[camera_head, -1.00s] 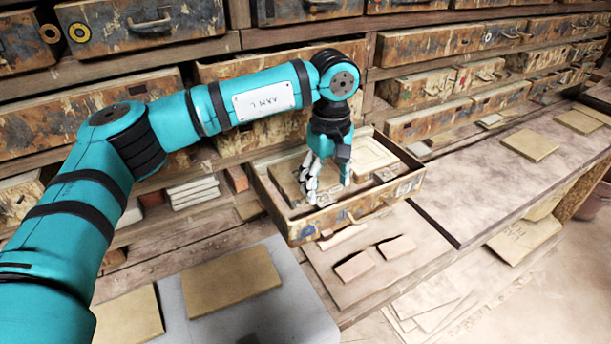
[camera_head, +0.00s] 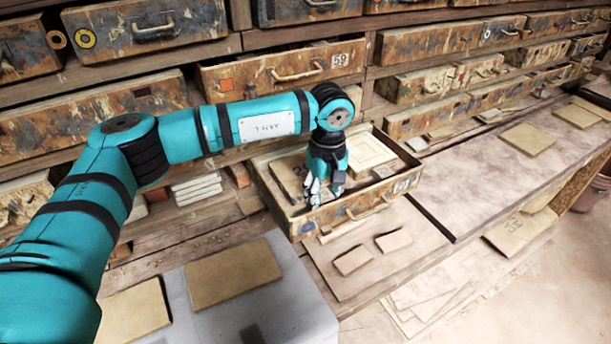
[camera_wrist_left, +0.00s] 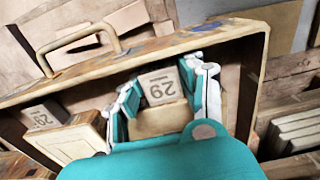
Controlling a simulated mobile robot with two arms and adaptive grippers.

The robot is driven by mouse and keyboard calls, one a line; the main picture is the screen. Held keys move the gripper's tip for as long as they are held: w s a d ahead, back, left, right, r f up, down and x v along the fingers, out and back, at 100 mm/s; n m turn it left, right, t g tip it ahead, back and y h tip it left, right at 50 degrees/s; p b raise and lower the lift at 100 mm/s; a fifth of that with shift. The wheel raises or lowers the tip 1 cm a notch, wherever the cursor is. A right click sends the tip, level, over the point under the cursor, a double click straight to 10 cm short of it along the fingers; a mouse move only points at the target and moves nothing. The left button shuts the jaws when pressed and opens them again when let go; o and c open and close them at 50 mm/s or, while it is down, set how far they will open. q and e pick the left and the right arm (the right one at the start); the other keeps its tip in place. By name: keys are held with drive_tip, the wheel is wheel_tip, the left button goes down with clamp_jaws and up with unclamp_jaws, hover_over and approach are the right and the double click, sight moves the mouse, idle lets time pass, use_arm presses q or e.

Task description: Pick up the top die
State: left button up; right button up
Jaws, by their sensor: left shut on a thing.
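My left gripper (camera_head: 318,194) points down into the pulled-out wooden drawer (camera_head: 290,222) in the head view. In the left wrist view its fingers (camera_wrist_left: 162,92) are shut on a beige die (camera_wrist_left: 164,86) marked 29, one finger on each side. A wider tan piece (camera_wrist_left: 160,119) shows just behind the die, between the fingers; I cannot tell if they touch. Another piece marked 29 (camera_wrist_left: 45,115) lies in the drawer at the left of the wrist view, next to a framed cream die (camera_wrist_left: 75,138). The framed die also shows in the head view (camera_head: 371,156). My right gripper is out of view.
The drawer's front wall and handle (camera_wrist_left: 80,38) stand close to the fingers. Two small pinkish tiles (camera_head: 394,240) lie on the bench in front. A tan slab (camera_head: 233,271) lies on a grey surface at the lower left. Shelves of closed drawers (camera_head: 290,72) rise behind.

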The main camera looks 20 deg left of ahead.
use_arm(q)
clamp_jaws()
drive_tip(key=shift+r, duration=0.1)
drive_tip(key=shift+w, duration=0.1)
